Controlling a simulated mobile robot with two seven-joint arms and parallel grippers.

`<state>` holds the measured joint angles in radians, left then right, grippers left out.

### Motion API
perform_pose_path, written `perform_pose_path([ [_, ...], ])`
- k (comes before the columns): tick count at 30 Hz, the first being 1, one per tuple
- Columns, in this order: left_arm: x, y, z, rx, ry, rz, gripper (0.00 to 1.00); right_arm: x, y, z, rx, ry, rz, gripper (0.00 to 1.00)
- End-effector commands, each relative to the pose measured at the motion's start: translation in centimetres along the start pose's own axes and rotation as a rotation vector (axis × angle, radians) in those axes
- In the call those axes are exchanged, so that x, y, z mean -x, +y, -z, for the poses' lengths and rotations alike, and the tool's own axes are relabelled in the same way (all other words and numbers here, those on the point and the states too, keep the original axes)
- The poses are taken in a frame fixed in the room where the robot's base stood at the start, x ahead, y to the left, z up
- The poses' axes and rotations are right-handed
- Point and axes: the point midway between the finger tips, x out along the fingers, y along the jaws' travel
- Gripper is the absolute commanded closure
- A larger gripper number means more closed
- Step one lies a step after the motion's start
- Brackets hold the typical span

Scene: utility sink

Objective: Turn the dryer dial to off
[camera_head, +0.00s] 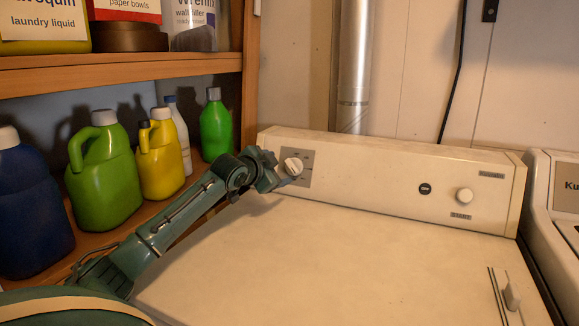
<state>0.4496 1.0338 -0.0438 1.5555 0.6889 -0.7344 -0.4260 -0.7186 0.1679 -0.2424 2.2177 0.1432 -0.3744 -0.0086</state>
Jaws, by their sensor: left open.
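The dryer (300,250) is a cream-white machine with a raised control panel (380,180) along its back. The dryer dial (293,165) is a white round knob on a grey plate at the left end of the panel. My left arm reaches in from the lower left. My left gripper (279,178) is open and is at the dial's lower left. The fingers are small in the picture, and I cannot tell whether they touch the dial. The markings around the dial are too small to read. My right gripper is not in view.
A second white knob (464,196) and a dark round button (425,188) sit on the panel's right. Wooden shelves on the left hold a green jug (104,178), a yellow jug (161,160) and other bottles close to my arm. The dryer top is clear.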

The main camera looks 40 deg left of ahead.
Motion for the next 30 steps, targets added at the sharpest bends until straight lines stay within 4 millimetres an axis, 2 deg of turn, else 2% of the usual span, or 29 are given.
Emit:
perform_pose_path([
  [6,-3.9,-0.1,0.1,0.007,0.0,0.001,0.3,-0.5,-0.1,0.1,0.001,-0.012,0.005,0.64],
  [13,-6.7,-0.1,0.0,0.004,0.001,0.0,0.3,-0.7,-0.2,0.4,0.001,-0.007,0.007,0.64],
  [18,-7.7,0.0,0.0,0.001,0.001,0.0,0.3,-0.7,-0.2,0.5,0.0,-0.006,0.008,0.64],
  [28,-8.0,0.0,0.0,-0.001,0.0,0.0,0.3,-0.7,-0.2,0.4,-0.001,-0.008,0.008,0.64],
  [30,-8.0,0.0,0.0,-0.001,0.0,0.0,0.34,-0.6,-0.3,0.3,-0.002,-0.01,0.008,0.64],
])
